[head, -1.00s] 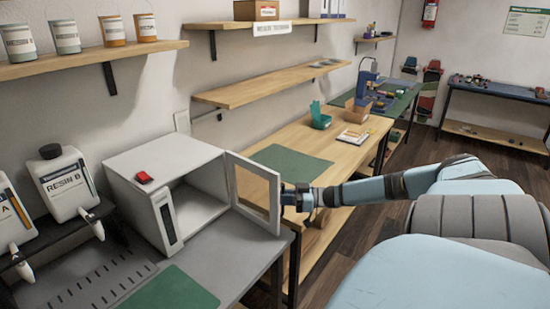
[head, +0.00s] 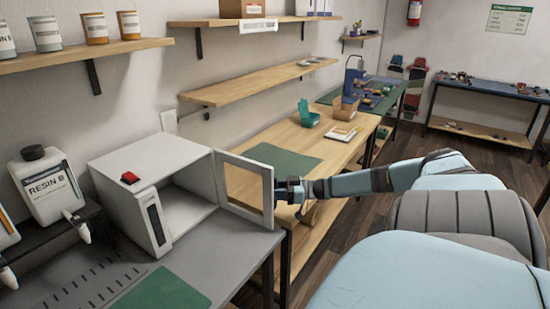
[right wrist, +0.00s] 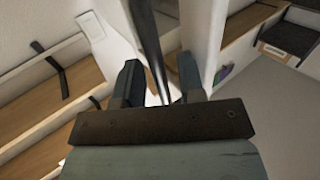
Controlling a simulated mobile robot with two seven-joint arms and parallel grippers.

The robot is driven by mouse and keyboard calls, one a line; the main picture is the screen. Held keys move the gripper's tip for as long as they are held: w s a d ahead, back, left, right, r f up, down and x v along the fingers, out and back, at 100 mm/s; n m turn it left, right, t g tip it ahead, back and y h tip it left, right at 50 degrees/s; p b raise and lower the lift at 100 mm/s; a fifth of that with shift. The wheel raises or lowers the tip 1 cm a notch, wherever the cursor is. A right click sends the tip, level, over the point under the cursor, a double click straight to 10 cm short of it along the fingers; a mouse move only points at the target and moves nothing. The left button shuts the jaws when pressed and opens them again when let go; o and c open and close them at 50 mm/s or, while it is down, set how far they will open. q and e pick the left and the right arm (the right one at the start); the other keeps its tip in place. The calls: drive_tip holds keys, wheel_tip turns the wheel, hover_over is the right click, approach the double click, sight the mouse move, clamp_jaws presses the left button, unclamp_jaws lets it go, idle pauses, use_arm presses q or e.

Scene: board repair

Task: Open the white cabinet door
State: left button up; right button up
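The white cabinet (head: 165,152) stands on the grey bench with its front open and its inside in view. Its door (head: 228,203), a white frame with a see-through pane, is swung wide out to the right. My right gripper (head: 284,190) is at the door's free outer edge. In the right wrist view, the fingers of my right gripper (right wrist: 160,80) are apart. A thin dark bar, seemingly the door handle (right wrist: 148,35), runs between them with gaps visible on both sides. My left gripper is not in view.
A resin bottle (head: 48,185) stands in a dark rack at left. A green mat (head: 163,290) lies on the bench in front. A wooden table (head: 255,195) with a green mat is behind the door.

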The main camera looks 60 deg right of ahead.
use_arm(q)
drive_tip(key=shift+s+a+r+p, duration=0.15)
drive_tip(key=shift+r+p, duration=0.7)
drive_tip(key=shift+p, duration=0.8)
use_arm(e)
drive_tip(key=v, duration=1.4)
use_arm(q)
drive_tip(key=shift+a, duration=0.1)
use_arm(e)
drive_tip(key=shift+w, duration=0.1)
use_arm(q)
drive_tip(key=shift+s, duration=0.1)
